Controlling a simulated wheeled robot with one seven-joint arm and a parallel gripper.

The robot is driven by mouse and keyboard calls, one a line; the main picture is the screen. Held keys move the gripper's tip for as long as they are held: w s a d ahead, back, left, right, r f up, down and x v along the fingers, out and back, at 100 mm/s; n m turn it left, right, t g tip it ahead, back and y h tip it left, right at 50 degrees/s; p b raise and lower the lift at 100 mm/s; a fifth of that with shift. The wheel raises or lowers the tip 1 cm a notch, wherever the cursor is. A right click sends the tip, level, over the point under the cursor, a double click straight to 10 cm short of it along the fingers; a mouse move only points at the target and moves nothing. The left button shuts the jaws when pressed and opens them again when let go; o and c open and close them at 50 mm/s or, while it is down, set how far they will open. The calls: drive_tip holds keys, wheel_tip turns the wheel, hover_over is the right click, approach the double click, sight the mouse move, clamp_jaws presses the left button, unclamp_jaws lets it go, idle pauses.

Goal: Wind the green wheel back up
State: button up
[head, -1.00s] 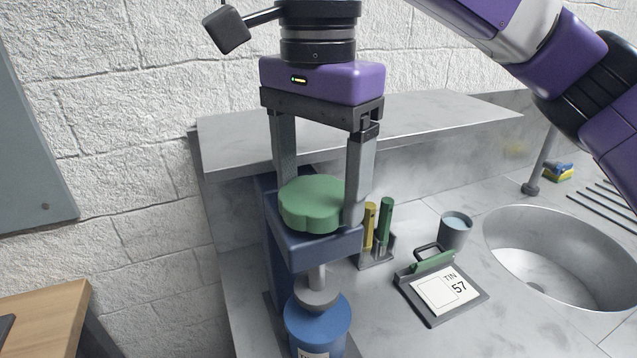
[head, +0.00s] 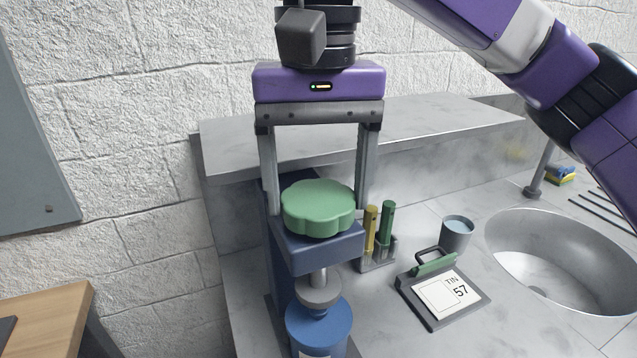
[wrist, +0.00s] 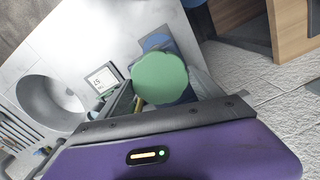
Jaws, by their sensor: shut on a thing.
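The green wheel (head: 318,207) is a scalloped knob on top of a dark blue bracket (head: 318,252). Below the bracket, a metal spindle with a grey disc (head: 318,289) reaches down to a blue bottle (head: 318,325), and the disc sits at the bottle's top. My gripper (head: 316,192) points straight down, with one finger on each side of the wheel, shut on it. In the wrist view the wheel (wrist: 160,78) shows from above, between the fingers, partly covering the bracket and bottle.
A holder with a yellow tube (head: 370,230) and a green tube (head: 387,225) stands close right of the bracket. Further right are a blue cup (head: 457,232), a sign reading TIN 57 (head: 445,292) and a sink (head: 550,265). A grey ledge (head: 430,118) runs behind.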

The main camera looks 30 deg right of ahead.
sight(318, 195)
drive_tip(key=shift+n, duration=0.5)
drive_tip(key=o, duration=1.4)
wheel_tip(318, 195, up, 8)
drive_tip(key=shift+f+p, duration=0.1)
drive_tip(key=shift+p, duration=0.25)
